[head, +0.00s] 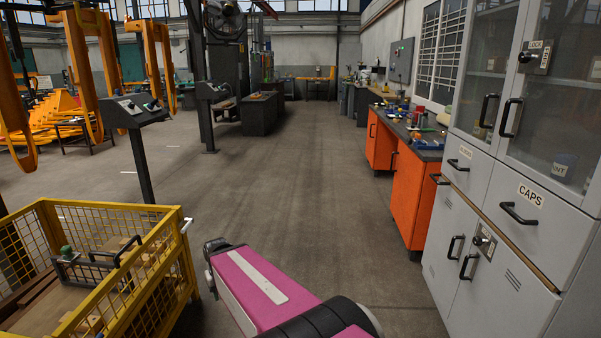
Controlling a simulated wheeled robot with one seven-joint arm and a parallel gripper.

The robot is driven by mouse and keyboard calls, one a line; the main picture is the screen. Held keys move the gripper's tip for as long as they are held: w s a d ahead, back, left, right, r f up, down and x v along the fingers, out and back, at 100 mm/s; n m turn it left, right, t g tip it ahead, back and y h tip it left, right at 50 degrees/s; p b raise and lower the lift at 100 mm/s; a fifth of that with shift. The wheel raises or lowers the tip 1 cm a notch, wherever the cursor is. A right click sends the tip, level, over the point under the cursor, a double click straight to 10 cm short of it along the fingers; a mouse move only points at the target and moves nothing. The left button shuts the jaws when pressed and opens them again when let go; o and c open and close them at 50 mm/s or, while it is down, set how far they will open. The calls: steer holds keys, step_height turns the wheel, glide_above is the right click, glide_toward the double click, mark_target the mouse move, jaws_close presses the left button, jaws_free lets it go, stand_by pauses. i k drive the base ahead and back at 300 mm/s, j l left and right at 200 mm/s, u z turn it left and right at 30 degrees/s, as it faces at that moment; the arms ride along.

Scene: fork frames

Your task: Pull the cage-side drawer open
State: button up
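A tall grey cabinet (440,255) stands at the right with two drawers side by side between glass doors above and metal doors below. The left drawer (478,172) has a black bar handle (458,165) and a small label that I cannot read surely. The right drawer (560,225) is labelled CAPS and has its own black handle (518,213). Both drawer fronts look shut. A yellow mesh cage (100,212) stands at lower left, across the aisle from the cabinet. My pink arm reaches up from the bottom centre, apart from the cabinet.
The cage holds wooden pieces and a black-handled item (90,270). Orange workbenches (412,205) with cluttered tops line the right wall beyond the cabinet. A control stand (140,150) rises behind the cage. The concrete floor (310,180) between is clear.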

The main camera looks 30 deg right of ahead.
mark_target(554, 234)
steer(key=z, duration=3)
